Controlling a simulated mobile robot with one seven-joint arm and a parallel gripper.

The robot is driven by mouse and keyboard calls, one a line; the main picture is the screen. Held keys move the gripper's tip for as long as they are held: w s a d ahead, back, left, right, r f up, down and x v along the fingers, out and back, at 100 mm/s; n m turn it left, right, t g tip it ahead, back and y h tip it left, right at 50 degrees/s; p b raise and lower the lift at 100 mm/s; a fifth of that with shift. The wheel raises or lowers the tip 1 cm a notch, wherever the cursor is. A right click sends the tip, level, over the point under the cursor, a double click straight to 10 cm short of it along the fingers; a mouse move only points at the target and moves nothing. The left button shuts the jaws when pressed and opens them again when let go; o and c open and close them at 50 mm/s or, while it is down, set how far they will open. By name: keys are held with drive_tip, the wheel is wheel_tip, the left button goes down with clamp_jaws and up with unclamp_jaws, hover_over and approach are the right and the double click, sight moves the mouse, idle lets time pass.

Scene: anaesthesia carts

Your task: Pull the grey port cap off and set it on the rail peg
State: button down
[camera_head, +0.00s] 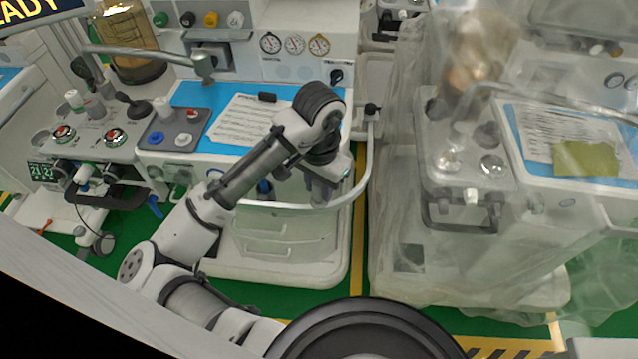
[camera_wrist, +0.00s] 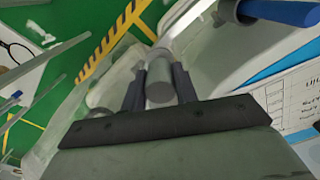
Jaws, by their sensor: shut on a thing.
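My gripper (camera_head: 320,196) points down at the front rail (camera_head: 357,185) of the middle cart. In the wrist view my gripper (camera_wrist: 159,88) has its two dark fingers on either side of a grey cylindrical cap (camera_wrist: 158,90), shut on it. The white rail (camera_wrist: 183,30) passes just beyond the cap. A grey piece shows behind the cap by the rail; I cannot tell whether the cap touches it or sits on a peg. In the head view my gripper and wrist hide the cap.
A blue handle (camera_wrist: 285,11) in a grey holder (camera_wrist: 232,10) is near the rail. The middle cart's top (camera_head: 190,95) carries a paper sheet (camera_head: 243,122). A cart under clear plastic (camera_head: 400,190) stands to the right. Green floor (camera_head: 362,270) shows between the carts.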

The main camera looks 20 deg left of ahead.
drive_tip(key=shift+f+b, duration=0.6)
drive_tip(key=shift+f, duration=0.45)
idle(0.4)
drive_tip(key=c, duration=1)
unclamp_jaws()
drive_tip(key=shift+r, duration=0.1)
wheel_tip(320, 180, up, 14)
drive_tip(key=shift+f, duration=0.15)
